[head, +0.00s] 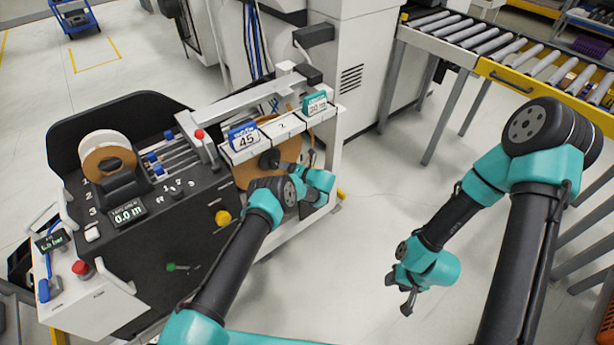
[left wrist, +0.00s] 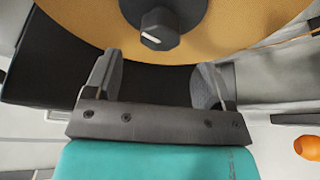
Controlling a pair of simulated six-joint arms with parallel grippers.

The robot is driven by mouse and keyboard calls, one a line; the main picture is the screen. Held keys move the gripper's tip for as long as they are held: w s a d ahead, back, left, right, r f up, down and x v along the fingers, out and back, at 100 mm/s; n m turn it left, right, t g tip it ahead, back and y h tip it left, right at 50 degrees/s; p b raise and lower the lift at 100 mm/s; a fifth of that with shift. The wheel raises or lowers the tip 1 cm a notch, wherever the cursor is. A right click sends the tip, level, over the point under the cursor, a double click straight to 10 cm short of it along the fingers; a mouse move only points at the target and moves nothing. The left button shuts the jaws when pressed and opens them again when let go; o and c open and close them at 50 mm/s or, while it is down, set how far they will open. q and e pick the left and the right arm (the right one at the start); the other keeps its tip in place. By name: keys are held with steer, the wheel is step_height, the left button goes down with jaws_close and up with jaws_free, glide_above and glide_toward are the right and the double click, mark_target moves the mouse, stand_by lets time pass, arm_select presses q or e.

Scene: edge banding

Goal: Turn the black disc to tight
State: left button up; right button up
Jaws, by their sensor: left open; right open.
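The black disc (left wrist: 193,14) sits at the centre of a tan reel (left wrist: 85,18) in the left wrist view. A faceted black knob (left wrist: 160,28) with a white mark stands out from it. The view's top edge cuts off part of the disc. In the head view the disc (head: 269,159) shows small on the reel (head: 252,173), partly covered by my left arm. My left gripper (left wrist: 157,74) is open and empty, with its fingers apart just below the knob in the picture. My right gripper (head: 405,296) is open and empty above the floor, away from the machine.
A roller conveyor (head: 500,45) is at upper right. Floor between is clear.

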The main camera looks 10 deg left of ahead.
arm_select(q)
steer(key=v, duration=1)
steer(key=shift+a, duration=0.1)
steer(key=s+a+f+n+g+h, duration=0.5)
steer(key=s+a+f, duration=0.1)
steer(key=s+f, duration=0.1)
steer(key=s+a+f+n+g+h, duration=0.2)
steer(key=s+n+g+h, duration=0.5)
steer(key=s, duration=0.7)
steer(key=s+a+r+n+t+h, duration=0.2)
steer(key=s+r+n, duration=0.4)
steer(key=s+n, duration=0.4)
steer(key=s+a+r+n+t+h, duration=0.3)
steer(key=s+r+n, duration=0.4)
steer(key=s+n, duration=0.4)
steer(key=n+t+h, duration=0.1)
steer(key=n, duration=0.3)
steer(key=shift+s, duration=0.3)
